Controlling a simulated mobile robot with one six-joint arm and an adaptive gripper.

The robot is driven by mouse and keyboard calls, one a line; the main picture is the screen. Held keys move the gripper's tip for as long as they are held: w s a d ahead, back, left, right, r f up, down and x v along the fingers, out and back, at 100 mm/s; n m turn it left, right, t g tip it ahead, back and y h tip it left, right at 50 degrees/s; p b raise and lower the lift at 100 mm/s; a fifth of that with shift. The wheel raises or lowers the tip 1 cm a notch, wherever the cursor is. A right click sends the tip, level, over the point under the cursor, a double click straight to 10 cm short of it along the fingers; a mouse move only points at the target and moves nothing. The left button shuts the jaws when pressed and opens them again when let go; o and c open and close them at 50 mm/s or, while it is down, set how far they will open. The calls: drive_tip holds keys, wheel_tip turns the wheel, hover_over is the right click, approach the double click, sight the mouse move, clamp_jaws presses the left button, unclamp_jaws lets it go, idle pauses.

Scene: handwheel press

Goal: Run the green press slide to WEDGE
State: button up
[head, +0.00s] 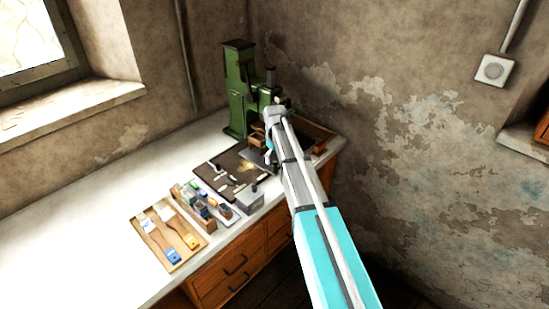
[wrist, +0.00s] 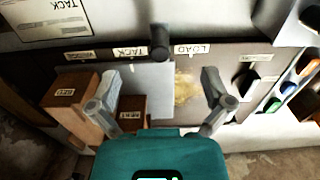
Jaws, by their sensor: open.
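The green press (head: 238,90) stands upright at the back corner of the bench, partly hidden by my arm in the head view. In the wrist view, a dark strip bears labels that seem to read WEDGE (wrist: 80,55), TACK (wrist: 130,52) and LOAD (wrist: 192,49). A dark round-ended post (wrist: 158,42) stands between the TACK and LOAD labels; I cannot tell which part of the press it belongs to. My gripper (wrist: 161,97) is open, its fingers wide apart, with a grey plate and a yellowish patch in view between them. Nothing is gripped.
Wooden blocks (wrist: 70,90) with small labels lie by the left finger. In the head view, a dark mat (head: 226,176), a wooden holder (head: 196,214) and a board with brushes (head: 160,250) lie on the white bench (head: 75,240). The bench's left side is clear.

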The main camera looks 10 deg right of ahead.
sight(275, 164)
drive_tip(key=shift+f+b, duration=2.25)
drive_tip(key=shift+f, duration=0.4)
drive_tip(key=c, duration=1.4)
